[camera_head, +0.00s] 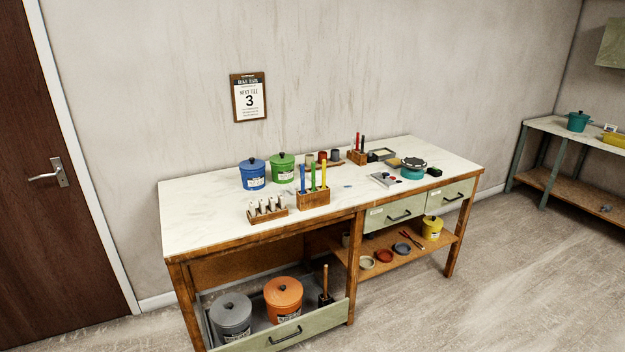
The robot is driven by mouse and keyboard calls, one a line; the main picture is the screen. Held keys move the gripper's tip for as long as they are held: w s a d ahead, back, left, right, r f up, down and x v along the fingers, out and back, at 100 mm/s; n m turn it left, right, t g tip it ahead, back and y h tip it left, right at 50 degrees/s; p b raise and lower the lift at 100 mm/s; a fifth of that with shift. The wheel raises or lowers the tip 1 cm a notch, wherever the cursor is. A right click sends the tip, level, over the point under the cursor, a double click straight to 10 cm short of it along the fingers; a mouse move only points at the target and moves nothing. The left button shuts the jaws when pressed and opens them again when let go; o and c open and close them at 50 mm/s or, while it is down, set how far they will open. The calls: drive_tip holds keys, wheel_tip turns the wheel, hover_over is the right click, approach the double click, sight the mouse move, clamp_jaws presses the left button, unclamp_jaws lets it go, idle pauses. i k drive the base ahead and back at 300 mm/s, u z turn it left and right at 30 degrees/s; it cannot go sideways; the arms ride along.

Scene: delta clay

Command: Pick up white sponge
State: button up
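I cannot make out a white sponge for certain in the head view. A small dark-rimmed tray (382,154) with a pale inside sits at the back right of the workbench (215,215). A small tan block (393,162) lies just in front of it, too small to identify. A wooden rack (268,215) with several whitish upright pieces stands at the front left of the benchtop. My gripper is not in view.
A blue pot (252,174), a green pot (283,167), a tool holder (314,198) and a teal turntable (413,168) stand on the bench. An open lower drawer (290,335) holds grey and orange pots. The floor at right (530,270) is clear.

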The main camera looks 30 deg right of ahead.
sight(318, 174)
drive_tip(key=z, duration=0.3)
drive_tip(key=i, duration=1)
drive_tip(key=u, duration=0.35)
